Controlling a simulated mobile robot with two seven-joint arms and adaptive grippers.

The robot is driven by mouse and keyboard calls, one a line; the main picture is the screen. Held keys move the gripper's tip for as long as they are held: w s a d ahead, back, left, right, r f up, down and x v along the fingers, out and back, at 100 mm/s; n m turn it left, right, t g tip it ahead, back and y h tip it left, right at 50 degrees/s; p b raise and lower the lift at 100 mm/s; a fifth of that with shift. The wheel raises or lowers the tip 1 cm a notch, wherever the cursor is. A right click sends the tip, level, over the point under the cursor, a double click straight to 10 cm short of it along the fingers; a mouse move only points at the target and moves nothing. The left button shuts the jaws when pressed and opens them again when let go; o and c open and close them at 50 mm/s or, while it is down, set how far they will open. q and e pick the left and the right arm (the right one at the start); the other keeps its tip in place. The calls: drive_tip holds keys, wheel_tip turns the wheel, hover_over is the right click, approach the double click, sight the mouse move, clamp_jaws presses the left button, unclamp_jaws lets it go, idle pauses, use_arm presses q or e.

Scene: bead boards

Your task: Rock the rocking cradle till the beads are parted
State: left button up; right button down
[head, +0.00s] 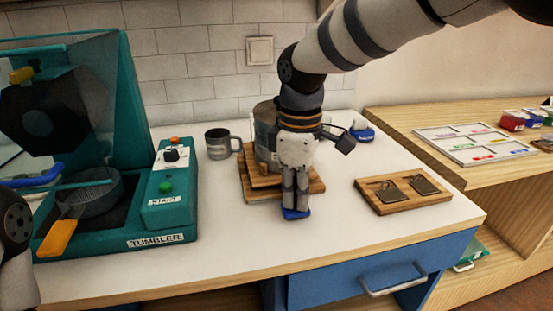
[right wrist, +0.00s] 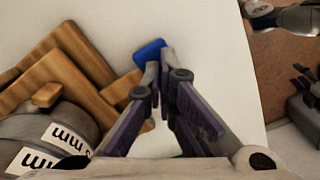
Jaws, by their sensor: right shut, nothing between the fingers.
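The rocking cradle appears to be the wooden stand (head: 257,187) on the white worktop, largely hidden behind my right arm. Its wooden parts (right wrist: 62,58) also show in the right wrist view. A grey drum (head: 265,130) with "mm" labels sits on it. A blue tab (head: 296,214) sticks out at its front; it also shows in the right wrist view (right wrist: 149,50). My right gripper (head: 296,206) points down with its shut, empty fingertips (right wrist: 162,75) at the blue tab; I cannot tell whether they touch. No beads can be made out. My left gripper is out of view.
A teal tumbler (head: 165,210) with a raised lid stands left, a grey mug (head: 218,144) behind. A wooden board (head: 408,193) with two dark tags lies right. A sorting tray (head: 473,143) is on the wooden shelf. The worktop's front middle is clear.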

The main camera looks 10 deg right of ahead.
drive_tip(key=shift+r, duration=2.2)
drive_tip(key=shift+f, duration=0.1)
idle(1.6)
wheel_tip(320, 180, up, 6)
idle(0.6)
